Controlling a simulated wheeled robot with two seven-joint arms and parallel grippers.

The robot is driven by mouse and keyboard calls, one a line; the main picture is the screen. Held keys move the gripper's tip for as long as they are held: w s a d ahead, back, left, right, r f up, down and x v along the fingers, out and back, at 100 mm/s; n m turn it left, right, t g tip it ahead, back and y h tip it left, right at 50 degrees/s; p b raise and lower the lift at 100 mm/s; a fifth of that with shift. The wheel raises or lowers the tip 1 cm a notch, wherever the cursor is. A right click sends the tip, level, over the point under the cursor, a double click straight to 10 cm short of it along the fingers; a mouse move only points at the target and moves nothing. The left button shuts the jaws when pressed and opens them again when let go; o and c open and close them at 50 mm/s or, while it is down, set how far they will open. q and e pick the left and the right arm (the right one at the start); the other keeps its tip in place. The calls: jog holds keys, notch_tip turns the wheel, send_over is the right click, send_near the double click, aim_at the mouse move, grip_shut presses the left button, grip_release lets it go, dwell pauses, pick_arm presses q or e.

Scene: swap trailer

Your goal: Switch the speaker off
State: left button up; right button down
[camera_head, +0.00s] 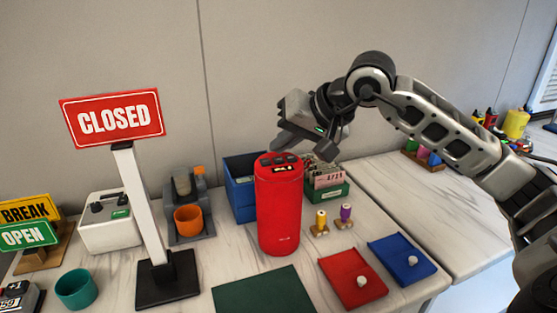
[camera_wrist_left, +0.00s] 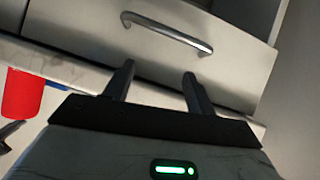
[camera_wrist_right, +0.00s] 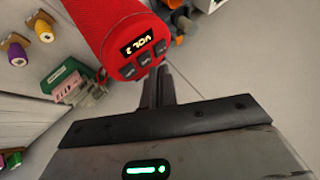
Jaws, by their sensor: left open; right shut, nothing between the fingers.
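The red speaker (camera_head: 279,205) stands upright on the table in the head view. Its top, with several dark buttons and a lit display, shows in the right wrist view (camera_wrist_right: 133,50); the display reads "VOL 2". My right gripper (camera_head: 283,143) is shut and empty, coming from the right and behind, with its fingertips close to the buttons at the speaker's top. In the right wrist view its fingers (camera_wrist_right: 158,85) are together beside the button row; I cannot tell whether they touch. My left gripper (camera_wrist_left: 158,84) is open and empty, facing a drawer with a metal handle (camera_wrist_left: 168,34).
A blue box (camera_head: 240,190) and a green card box (camera_head: 328,186) stand behind the speaker. Two small spools (camera_head: 321,222), a red tray (camera_head: 351,279) and a blue tray (camera_head: 402,257) lie right. A CLOSED sign (camera_head: 112,117) on a post stands left.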

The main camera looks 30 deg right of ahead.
aim_at(284, 162)
jog(key=shift+f, duration=0.25)
jog(key=shift+f+b, duration=0.4)
jog(key=shift+b, duration=0.1)
dwell(0.4)
jog(key=shift+r, duration=0.15)
jog(key=shift+r+p, duration=0.6)
jog(key=shift+r, duration=0.05)
jog(key=shift+r, duration=0.1)
notch_tip(284, 162, up, 5)
jog(key=p, duration=0.4)
dwell(0.3)
dwell(0.6)
